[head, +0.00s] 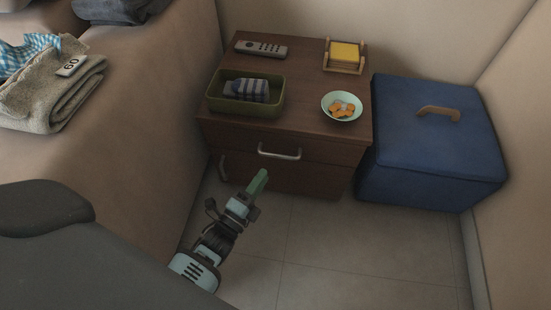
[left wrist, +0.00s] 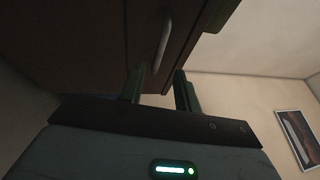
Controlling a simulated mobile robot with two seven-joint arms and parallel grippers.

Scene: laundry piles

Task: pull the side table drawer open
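The brown wooden side table (head: 305,80) stands against the wall in the head view. Its upper drawer (head: 325,151) looks shut and has a silver bar handle (head: 279,153). My left gripper (head: 259,181) is just below and in front of this handle, apart from it. In the left wrist view, the two fingers (left wrist: 160,90) are spread with nothing between them. A pale bar handle (left wrist: 162,46) on the dark drawer front shows beyond the fingertips. My right gripper is in neither view.
On the table top are a remote (head: 261,48), a green tray (head: 217,101) with a striped cloth, a bowl (head: 335,114) of orange pieces and a yellow note holder (head: 345,56). A blue box (head: 430,145) stands close on the right. The tiled floor (head: 345,250) in front is clear.

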